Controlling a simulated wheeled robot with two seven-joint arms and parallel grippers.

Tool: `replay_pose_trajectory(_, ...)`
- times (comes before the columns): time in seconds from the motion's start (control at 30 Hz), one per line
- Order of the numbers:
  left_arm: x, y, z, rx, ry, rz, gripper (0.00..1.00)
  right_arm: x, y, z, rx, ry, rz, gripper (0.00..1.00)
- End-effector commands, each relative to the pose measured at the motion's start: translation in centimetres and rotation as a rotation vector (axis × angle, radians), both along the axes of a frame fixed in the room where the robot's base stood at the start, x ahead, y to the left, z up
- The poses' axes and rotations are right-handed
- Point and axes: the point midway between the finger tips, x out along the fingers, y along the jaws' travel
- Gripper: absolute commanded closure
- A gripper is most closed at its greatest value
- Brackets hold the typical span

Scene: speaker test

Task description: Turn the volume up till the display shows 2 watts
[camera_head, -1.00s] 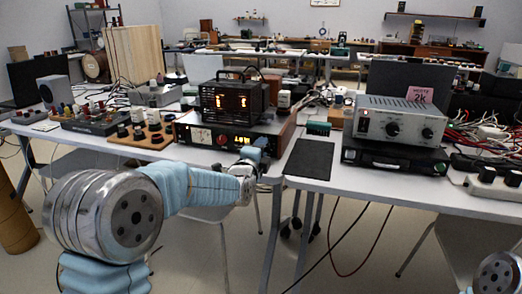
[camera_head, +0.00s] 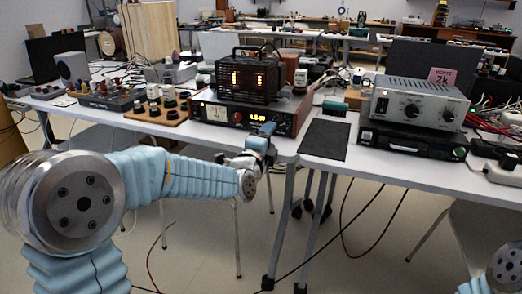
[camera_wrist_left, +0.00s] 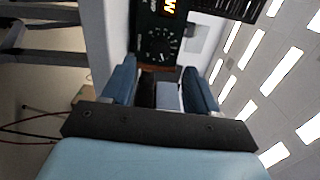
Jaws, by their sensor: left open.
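The amplifier (camera_head: 213,110) is a black box with a meter at its left and a lit orange display (camera_head: 257,117) on the table. The digits are too small to read surely; they look like one point something. In the left wrist view the display's edge (camera_wrist_left: 169,6) shows a lit W, with a dark round knob (camera_wrist_left: 159,43) with white marks below it. My left gripper (camera_head: 265,133) is close in front of the amplifier's right part. In the left wrist view its two blue fingers (camera_wrist_left: 160,85) are apart, with the knob beyond them. My right gripper is out of view.
A black device with glowing tubes (camera_head: 247,77) stands on the amplifier. A dark mat (camera_head: 325,139) lies to its right, then a silver unit (camera_head: 418,103) on a black box. Terminal boards (camera_head: 157,114) stand at the left. Cables hang below the table.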

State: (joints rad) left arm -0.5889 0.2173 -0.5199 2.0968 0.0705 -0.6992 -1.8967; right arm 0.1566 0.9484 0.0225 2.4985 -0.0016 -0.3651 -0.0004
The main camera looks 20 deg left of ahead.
Motion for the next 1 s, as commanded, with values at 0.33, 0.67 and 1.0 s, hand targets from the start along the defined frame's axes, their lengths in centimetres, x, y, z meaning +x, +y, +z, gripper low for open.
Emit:
replay_pose_trajectory(0.33, -6.4, 0.2, 0.1, -0.003, 0.0, 0.0, 0.42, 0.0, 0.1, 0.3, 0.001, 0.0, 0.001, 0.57)
replay_pose_trajectory(0.67, -7.0, 0.2, 0.0, 0.0, 0.001, 0.0, 0.42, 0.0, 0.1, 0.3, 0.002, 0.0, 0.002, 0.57)
replay_pose_trajectory(1.0, -6.6, -0.5, -2.7, -0.057, 0.067, -0.012, 0.42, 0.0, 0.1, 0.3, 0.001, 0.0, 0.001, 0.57)
